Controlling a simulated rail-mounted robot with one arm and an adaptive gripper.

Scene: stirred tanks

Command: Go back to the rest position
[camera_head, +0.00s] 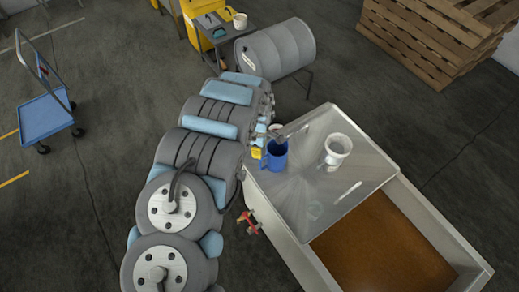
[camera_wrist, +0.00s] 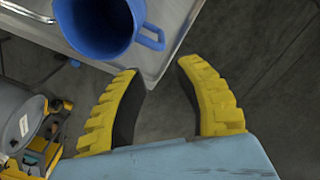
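My gripper (camera_wrist: 160,75) is open in the wrist view, with its two yellow-and-black fingers spread apart. In the head view the blue mug (camera_head: 274,157) is at the left side of the metal tabletop (camera_head: 290,195). A yellow part of my gripper (camera_head: 257,154) shows just left of the mug; my arm hides most of the rest.
A white cup (camera_head: 337,149) stands right of the mug. An open tank of brown liquid (camera_head: 385,250) adjoins the tabletop. A red valve (camera_head: 248,221) sticks out at the tank's left side. A grey drum (camera_head: 278,48) and pallets (camera_head: 435,35) stand behind. A blue cart (camera_head: 45,115) is left, with open floor around.

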